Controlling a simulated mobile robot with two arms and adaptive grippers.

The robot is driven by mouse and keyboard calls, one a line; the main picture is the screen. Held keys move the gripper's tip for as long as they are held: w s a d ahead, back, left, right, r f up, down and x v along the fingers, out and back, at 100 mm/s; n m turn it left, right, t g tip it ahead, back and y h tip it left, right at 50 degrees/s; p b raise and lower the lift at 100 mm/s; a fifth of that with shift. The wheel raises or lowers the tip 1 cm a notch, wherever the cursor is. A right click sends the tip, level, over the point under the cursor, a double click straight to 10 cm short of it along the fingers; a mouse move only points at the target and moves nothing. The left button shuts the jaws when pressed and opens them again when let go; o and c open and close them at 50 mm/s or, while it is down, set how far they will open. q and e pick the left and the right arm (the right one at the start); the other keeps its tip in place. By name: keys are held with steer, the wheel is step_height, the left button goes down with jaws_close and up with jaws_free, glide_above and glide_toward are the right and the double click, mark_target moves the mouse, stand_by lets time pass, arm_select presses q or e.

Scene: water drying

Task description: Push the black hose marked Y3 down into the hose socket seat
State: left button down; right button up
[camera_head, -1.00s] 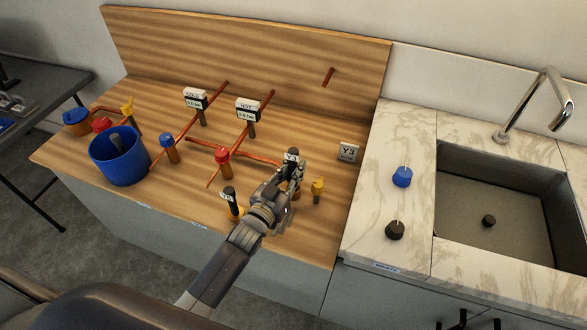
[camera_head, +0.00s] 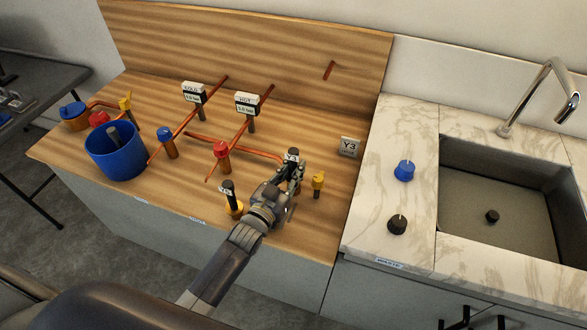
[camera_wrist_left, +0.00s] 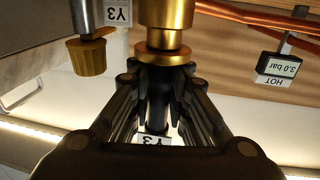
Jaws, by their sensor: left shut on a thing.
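A black hose (camera_head: 292,153) with a white label stands upright in my left gripper (camera_head: 290,174) near the front right of the wooden bench. The hose end is against the flange of a brass socket seat (camera_wrist_left: 165,20). I cannot tell how deep it sits. In the head view the fingers mostly hide the seat. A small Y3 sign (camera_head: 349,147) stands behind and to the right. My right gripper is not in view.
Another black hose (camera_head: 228,190) stands in a yellow seat left of the gripper. A yellow-handled valve (camera_head: 318,182) is close on its right. Copper pipes with a red-knobbed valve (camera_head: 221,151) and a blue bucket (camera_head: 117,155) lie left. A sink (camera_head: 495,200) is at right.

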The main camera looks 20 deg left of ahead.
mark_target(294, 151)
arm_select(q)
steer(key=shift+r, duration=0.1)
steer(key=shift+r+p, duration=3.9)
steer(key=shift+r, duration=0.05)
steer(key=shift+f+b, duration=3.1)
steer(key=shift+f, duration=0.95)
steer(key=c, duration=1.4)
jaws_free()
steer(key=shift+c, duration=0.2)
